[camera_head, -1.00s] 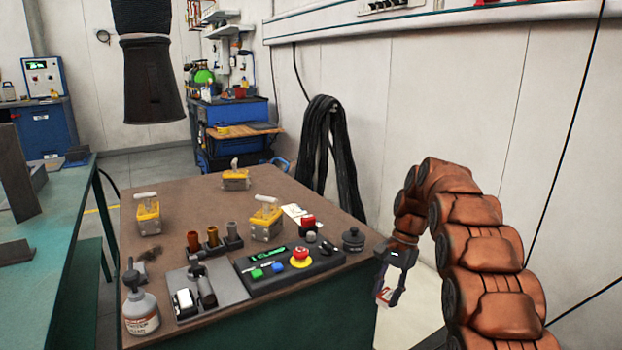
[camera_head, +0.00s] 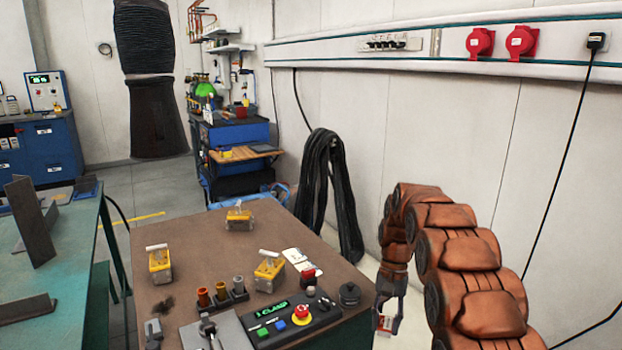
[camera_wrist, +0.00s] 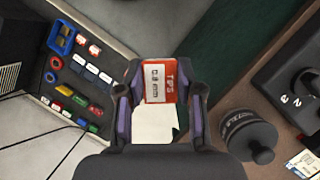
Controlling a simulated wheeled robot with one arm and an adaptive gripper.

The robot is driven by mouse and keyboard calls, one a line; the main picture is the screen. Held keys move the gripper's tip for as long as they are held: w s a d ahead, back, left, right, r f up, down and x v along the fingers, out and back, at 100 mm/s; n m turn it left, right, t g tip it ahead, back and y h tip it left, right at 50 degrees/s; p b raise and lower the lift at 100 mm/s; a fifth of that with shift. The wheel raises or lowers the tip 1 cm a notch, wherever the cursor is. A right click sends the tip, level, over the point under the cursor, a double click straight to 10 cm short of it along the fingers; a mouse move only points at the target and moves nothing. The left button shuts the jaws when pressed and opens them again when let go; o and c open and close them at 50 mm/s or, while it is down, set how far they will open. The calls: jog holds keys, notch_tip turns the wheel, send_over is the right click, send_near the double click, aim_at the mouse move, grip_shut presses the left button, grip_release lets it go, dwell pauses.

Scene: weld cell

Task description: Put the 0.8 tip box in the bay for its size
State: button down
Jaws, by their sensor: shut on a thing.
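My gripper (camera_wrist: 160,88) is shut on the tip box (camera_wrist: 157,80), seen in the wrist view between the two fingers. The box has a red and white label that reads "TIPS" and what looks like "0.8 mm"; a plain white face (camera_wrist: 155,125) shows below the label. In the head view my gripper (camera_head: 388,312) holds the box (camera_head: 384,323) off the right edge of the brown-topped bench, above no visible support. I cannot make out a bay marked for this size in either view.
The bench top (camera_head: 200,258) carries yellow-topped boxes (camera_head: 269,270), a control panel (camera_head: 294,322) and a dark knobbed weight (camera_head: 349,294). A cable bundle (camera_head: 345,200) hangs on the wall.

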aim_at(388, 330)
jog(key=r+n+p, duration=0.1)
jog(key=r+p, duration=0.1)
jog(key=s+r+n+p, duration=0.1)
jog(key=r+p, duration=0.1)
jog(key=p, duration=0.1)
jog(key=s+r+n+h+p, duration=0.1)
jog(key=r+p, duration=0.1)
jog(key=p, duration=0.1)
jog(key=shift+d+r, duration=0.1)
jog(key=shift+r, duration=0.2)
jog(key=shift+s+r+n+p, duration=0.15)
jog(key=shift+r+n+p, duration=0.25)
jog(key=shift+p, duration=0.45)
